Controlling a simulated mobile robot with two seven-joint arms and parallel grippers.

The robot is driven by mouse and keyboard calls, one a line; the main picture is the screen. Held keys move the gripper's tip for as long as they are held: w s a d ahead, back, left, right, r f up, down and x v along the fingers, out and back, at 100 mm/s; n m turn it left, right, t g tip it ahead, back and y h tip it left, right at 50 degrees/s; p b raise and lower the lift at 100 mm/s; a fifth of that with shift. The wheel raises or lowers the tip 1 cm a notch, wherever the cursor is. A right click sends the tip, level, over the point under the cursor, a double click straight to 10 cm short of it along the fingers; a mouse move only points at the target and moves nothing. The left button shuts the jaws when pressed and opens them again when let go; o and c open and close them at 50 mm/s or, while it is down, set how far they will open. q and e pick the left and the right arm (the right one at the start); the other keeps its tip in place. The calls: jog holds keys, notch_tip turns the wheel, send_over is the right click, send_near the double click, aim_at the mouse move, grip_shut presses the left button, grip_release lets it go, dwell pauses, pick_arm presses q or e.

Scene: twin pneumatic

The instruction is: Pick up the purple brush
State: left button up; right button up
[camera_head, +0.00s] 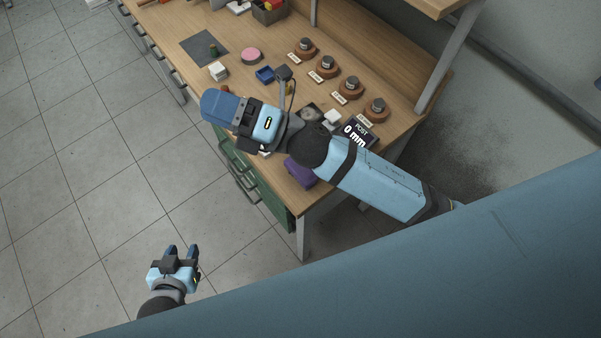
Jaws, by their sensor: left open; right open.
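A purple object (299,172) sits near the front corner of the wooden workbench (405,100), partly hidden by my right arm. I cannot tell from its visible part whether it is the brush. My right gripper (214,106) reaches over the bench's front edge, to the left of the purple object and apart from it. It is open; what is under it is hidden. My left gripper (181,249) is open and empty over the tiled floor, away from the bench.
Several round wooden stands (327,67) with labels line the bench's back. A blue tray (265,75), a pink disc (251,54), a dark mat (204,48) and a black "POST 0 mm" display (358,132) are also on it. Green drawers (262,190) are below. The floor at left is clear.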

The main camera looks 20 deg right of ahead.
jog(key=s+a+n+g, duration=0.3)
jog(key=n+g, duration=0.4)
jog(key=n, duration=0.2)
jog(key=s+a+n+g, duration=0.2)
jog(key=s+n+g, duration=0.1)
jog(key=n+g, duration=0.4)
jog(key=n+t+h+b, duration=0.2)
jog(key=n+h+b, duration=0.1)
jog(key=n+h, duration=2)
send_near(300, 168)
jog(key=f, duration=0.1)
jog(key=d+f+n+y, duration=0.1)
jog(key=f, duration=0.1)
jog(key=d+f+y+p, duration=0.1)
jog(key=f, duration=0.1)
jog(key=shift+w+d+n, duration=0.25)
jog(key=shift+w+n, duration=0.05)
jog(key=shift+n, duration=0.1)
jog(key=f, duration=0.1)
jog(key=s+f+p, duration=0.1)
jog(key=f, duration=0.1)
jog(key=f+p, duration=0.1)
jog(key=shift+s+a+f, duration=0.1)
jog(key=shift+s+f, duration=0.25)
jog(key=shift+f, duration=0.25)
jog(key=shift+f+b, duration=0.3)
jog(key=shift+b, duration=0.3)
